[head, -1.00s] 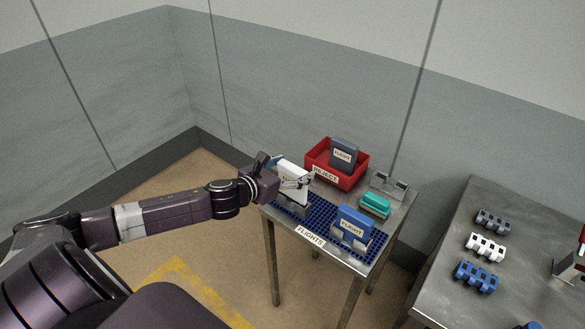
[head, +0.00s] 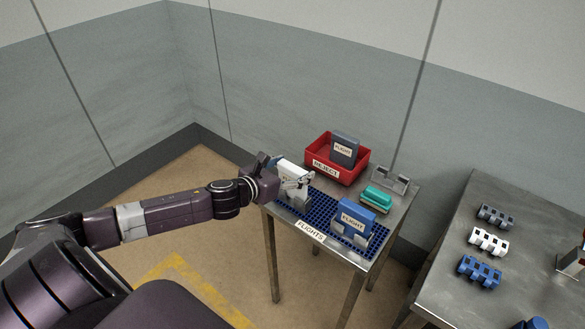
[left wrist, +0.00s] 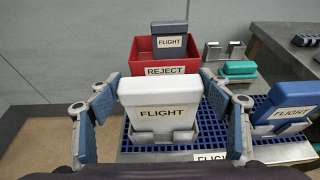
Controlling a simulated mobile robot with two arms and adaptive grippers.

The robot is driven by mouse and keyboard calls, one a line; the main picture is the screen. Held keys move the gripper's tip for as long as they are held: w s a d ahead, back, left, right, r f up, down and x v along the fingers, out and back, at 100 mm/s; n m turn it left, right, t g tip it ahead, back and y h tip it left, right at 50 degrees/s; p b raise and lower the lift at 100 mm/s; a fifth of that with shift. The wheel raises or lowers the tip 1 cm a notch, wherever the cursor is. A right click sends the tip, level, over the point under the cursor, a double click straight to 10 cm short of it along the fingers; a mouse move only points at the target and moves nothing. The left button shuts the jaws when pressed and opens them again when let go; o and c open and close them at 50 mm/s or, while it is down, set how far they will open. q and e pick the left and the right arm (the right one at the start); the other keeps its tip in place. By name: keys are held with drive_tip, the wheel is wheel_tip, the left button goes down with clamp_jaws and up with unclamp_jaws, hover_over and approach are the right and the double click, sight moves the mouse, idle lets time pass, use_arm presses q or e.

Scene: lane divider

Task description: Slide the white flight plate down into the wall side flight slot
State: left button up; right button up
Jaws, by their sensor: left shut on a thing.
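The white flight plate (left wrist: 160,105), labelled FLIGHT, stands upright with its lower edge behind the front prongs of a grey metal slot holder (left wrist: 162,136). In the head view the white plate (head: 292,178) is at the left end of the blue grid. My left gripper (head: 284,182) is shut on the white plate, with a finger on each side of it in the left wrist view (left wrist: 165,110). I cannot tell whether the plate touches the bottom of the slot. My right gripper is not in view.
A blue flight plate (head: 356,216) stands in another holder on the blue grid (head: 322,212). Behind are a red REJECT bin (head: 322,166) with a dark plate (head: 345,149), a teal block (head: 376,198) and an empty grey holder (head: 390,180). A metal table (head: 450,245) stands right.

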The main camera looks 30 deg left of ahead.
use_arm(q)
drive_tip(key=shift+f+b, duration=0.7)
drive_tip(key=shift+f, duration=0.3)
drive_tip(key=o, duration=1.8)
drive_tip(key=shift+s, duration=0.1)
drive_tip(key=shift+v, duration=5.9)
